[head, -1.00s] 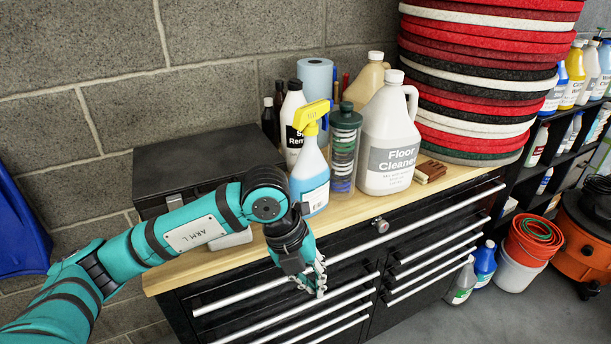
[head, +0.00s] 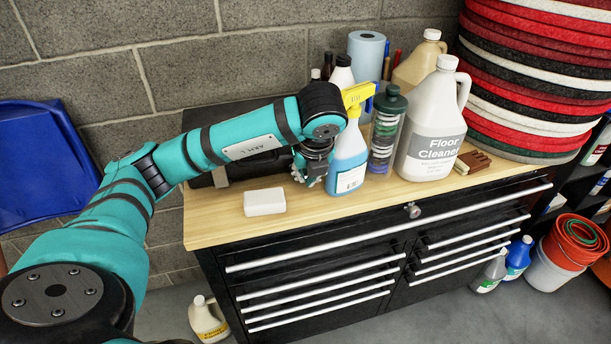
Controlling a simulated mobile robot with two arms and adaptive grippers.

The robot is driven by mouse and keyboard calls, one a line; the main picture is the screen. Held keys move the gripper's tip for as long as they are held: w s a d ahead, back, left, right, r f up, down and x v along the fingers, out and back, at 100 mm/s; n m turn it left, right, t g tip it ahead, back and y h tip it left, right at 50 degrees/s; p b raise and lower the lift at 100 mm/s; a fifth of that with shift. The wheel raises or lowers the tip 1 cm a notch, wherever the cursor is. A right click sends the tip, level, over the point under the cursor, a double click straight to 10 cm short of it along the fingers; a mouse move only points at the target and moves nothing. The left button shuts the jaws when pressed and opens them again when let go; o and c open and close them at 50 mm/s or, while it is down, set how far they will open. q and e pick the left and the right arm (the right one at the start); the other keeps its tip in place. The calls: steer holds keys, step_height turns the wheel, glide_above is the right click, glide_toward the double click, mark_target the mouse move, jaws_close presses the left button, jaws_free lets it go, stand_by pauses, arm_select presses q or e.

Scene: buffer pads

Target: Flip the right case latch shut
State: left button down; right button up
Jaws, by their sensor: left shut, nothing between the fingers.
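The black case (head: 212,114) lies on the left of the wooden bench top, against the block wall. My left arm crosses in front of it and hides most of its front. One grey latch (head: 220,176) shows low on the left part of its front. The right latch is hidden behind my arm and gripper, so I cannot tell how it stands. My left gripper (head: 308,178) is shut and empty, pointing down near the case's right front end, close beside the blue spray bottle (head: 347,160). Contact with the case cannot be made out. My right gripper is not in view.
A white block (head: 264,201) lies on the bench in front of the case. A clear green-capped canister (head: 385,135) and a floor cleaner jug (head: 432,125) stand right of the spray bottle. The bench's front left corner (head: 205,228) is bare.

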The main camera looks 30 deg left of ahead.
arm_select(q)
steer(key=p+x, duration=0.2)
steer(key=x, duration=0.5)
steer(key=shift+a, duration=0.1)
steer(key=shift+w+a+f, duration=0.1)
steer(key=shift+w+f, duration=0.05)
steer(key=shift+f, duration=0.25)
steer(key=shift+a, duration=0.15)
